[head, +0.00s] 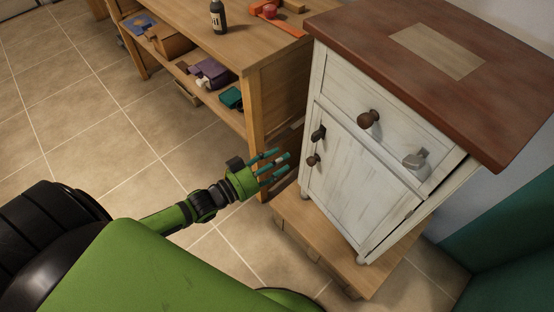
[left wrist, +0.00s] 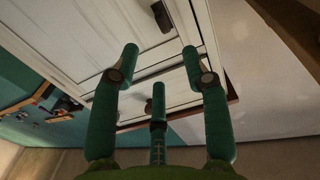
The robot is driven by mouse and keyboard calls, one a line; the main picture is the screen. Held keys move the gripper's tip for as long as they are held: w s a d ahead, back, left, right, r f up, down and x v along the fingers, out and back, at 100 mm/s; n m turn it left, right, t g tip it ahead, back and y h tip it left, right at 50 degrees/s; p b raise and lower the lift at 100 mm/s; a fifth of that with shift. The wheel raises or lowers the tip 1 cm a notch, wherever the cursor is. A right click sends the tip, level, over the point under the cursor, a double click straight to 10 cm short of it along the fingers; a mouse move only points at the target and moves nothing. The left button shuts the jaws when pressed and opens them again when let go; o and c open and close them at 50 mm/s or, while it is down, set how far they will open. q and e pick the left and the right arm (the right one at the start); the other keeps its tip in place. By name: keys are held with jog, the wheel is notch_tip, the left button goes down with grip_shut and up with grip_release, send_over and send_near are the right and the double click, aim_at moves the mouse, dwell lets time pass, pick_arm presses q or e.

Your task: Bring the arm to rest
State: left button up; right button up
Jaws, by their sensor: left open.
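My left gripper (head: 276,166) is at the end of the green arm that comes in from the left in the head view. Its teal fingers are spread open, with nothing between them. They point at the white cabinet (head: 345,180), just left of its door and dark knobs. In the left wrist view the open fingers (left wrist: 158,65) stand in front of the cabinet's white panels (left wrist: 90,35). A dark handle (left wrist: 161,16) shows beyond the fingertips, and no grip on it shows. My right gripper is not in view.
The cabinet has a red-brown top (head: 360,30) and stands on a low wooden platform (head: 330,245). A wooden workbench (head: 190,45) holds a dark bottle (head: 217,16) and shelf items. Tiled floor (head: 90,100) is open at left. A green panel (head: 510,240) stands at right.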

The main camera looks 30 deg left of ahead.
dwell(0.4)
pick_arm(q)
jog(key=s+a+f+n+g+y+p, duration=0.15)
jog(key=s+f, duration=0.25)
jog(key=f, duration=0.4)
jog(key=s+a+f+g+y+p, duration=0.25)
jog(key=s+f, duration=0.25)
jog(key=f, duration=0.3)
jog(key=s+a+f+n+g+y+p, duration=0.1)
jog(key=s+a+f+g+y, duration=0.2)
jog(key=f, duration=0.5)
jog(key=s+d+f+g, duration=0.1)
jog(key=s+f+g, duration=0.1)
jog(key=s, duration=0.6)
jog(key=s+d+f+g+y+p, duration=0.1)
jog(key=s+d+f+g, duration=0.1)
jog(key=s, duration=0.6)
jog(key=s+d+f+g+p, duration=0.1)
jog(key=s+d+f+g, duration=0.1)
jog(key=s+f, duration=0.3)
jog(key=s+g, duration=0.1)
jog(key=s, duration=0.3)
jog(key=shift+d+g, duration=0.2)
jog(key=shift+g, duration=0.2)
jog(key=shift+n, duration=0.25)
